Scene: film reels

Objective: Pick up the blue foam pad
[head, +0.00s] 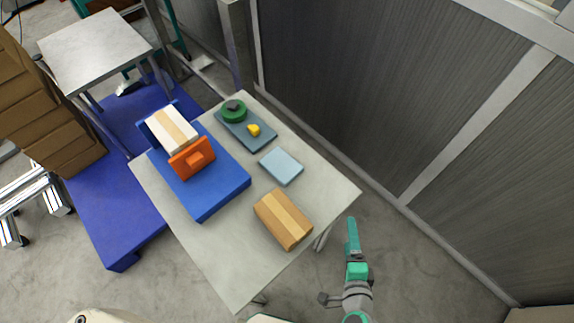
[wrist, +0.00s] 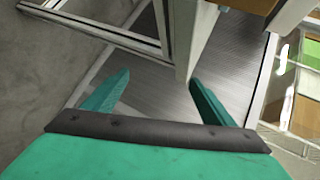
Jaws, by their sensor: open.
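The blue foam pad (head: 281,167) is a light blue, flat block lying on the grey table (head: 225,275), right of the middle, in the head view. My gripper (head: 352,222) is beyond the table's right corner, apart from the pad and clear of the tabletop in the picture. In the wrist view my gripper (wrist: 155,98) shows two green fingers spread apart with nothing between them. The pad does not show in the wrist view.
A dark tray (head: 252,140) holds a green reel and a yellow piece. A blue platform (head: 215,195) bears an orange block and a cream-striped block. Grey wall panels (head: 340,80) stand behind.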

